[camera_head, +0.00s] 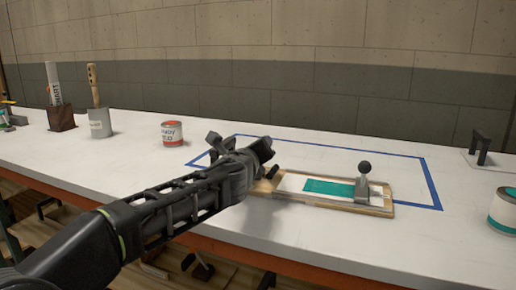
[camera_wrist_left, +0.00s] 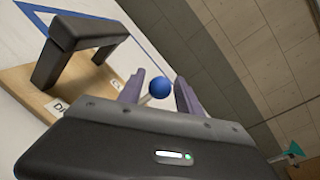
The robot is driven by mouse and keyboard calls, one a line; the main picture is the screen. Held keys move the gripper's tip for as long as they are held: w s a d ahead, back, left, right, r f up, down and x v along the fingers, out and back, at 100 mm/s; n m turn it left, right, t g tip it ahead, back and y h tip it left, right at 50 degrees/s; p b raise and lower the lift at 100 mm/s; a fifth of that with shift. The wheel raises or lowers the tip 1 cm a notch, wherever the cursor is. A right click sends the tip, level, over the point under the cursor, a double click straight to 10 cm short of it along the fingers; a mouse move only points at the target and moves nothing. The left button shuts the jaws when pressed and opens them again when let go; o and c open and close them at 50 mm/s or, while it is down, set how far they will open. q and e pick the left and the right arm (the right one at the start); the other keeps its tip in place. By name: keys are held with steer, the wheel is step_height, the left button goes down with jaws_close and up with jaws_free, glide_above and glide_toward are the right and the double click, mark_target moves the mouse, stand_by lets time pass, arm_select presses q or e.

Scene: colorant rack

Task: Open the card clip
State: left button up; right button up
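A wooden board (camera_head: 388,210) lies on the table inside a blue tape outline. On it are a white and teal card (camera_head: 325,187) and, near its right end, a grey clip (camera_head: 361,190) with an upright black ball knob (camera_head: 365,167). My left gripper (camera_head: 268,160) is over the board's left end, left of the clip, and hides part of it. In the left wrist view its two fingers are apart. A blue ball (camera_wrist_left: 160,87) appears between them, with small gaps on both sides; I cannot tell how deep it lies. My right gripper is not in view.
In the wrist view a dark bracket (camera_wrist_left: 84,35) stands on a labelled wooden base (camera_wrist_left: 22,80). On the table (camera_head: 75,160) are a red-white can (camera_head: 172,134), tool holders (camera_head: 61,117) at left, a dark stand (camera_head: 481,148) and a teal-white can (camera_head: 504,212) at right.

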arm_select(q)
steer(key=shift+o, duration=0.7)
steer(key=s+a, duration=0.1)
steer(key=s, duration=0.6)
steer(key=shift+s+r+b, duration=0.35)
